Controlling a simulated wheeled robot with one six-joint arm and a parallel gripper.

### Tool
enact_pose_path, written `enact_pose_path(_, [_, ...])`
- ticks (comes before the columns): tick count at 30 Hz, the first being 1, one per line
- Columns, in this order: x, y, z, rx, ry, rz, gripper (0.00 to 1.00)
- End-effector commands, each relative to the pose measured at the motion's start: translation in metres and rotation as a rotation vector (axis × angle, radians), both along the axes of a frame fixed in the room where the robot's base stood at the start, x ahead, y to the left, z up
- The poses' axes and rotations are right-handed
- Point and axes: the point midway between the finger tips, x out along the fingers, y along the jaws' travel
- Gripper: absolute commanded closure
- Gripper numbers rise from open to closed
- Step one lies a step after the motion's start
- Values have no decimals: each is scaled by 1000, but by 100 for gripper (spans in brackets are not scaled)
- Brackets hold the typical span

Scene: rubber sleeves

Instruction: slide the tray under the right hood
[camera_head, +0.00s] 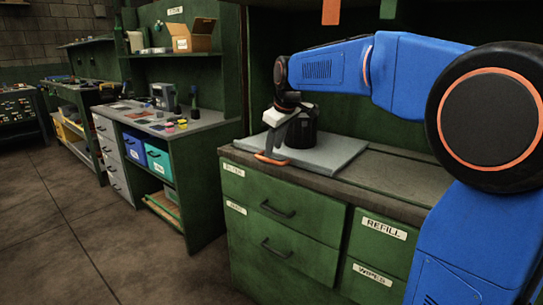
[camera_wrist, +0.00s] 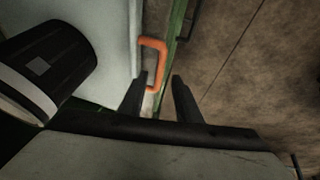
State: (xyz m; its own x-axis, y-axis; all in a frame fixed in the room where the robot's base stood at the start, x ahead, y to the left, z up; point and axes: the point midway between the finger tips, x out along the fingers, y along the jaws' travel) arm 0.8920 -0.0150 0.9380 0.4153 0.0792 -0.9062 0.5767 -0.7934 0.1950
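The pale grey tray (camera_head: 335,152) lies flat on the green cabinet's worktop, in the head view. It has an orange handle (camera_head: 270,159) on its near left edge. A black cylindrical container (camera_head: 303,130) stands on it, partly hidden by my wrist. My gripper (camera_head: 271,150) points down at the handle. In the wrist view the gripper's two dark fingers (camera_wrist: 160,80) are apart, with the lower end of the orange handle (camera_wrist: 161,48) at the gap between their tips. I cannot tell whether they touch it. No hood is clearly recognisable; a dark green recess (camera_head: 350,118) lies behind the tray.
Bare worktop (camera_head: 400,172) extends right of the tray. An orange tag (camera_head: 331,12) and a green tag (camera_head: 388,9) hang above. At left, a separate bench (camera_head: 205,124) carries bottles and small items. Open floor (camera_head: 60,220) lies in front.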

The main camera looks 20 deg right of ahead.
Motion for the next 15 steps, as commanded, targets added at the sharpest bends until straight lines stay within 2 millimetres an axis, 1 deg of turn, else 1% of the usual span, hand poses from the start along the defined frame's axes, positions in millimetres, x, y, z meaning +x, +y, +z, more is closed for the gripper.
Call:
enact_pose_path(1, [3,1,-9,0,3,0,69])
enact_pose_path(6, [13,3,-30,0,2,0,69])
enact_pose_path(10, [17,3,-40,0,1,0,69])
enact_pose_path(15, [20,4,-44,0,0,0,69])
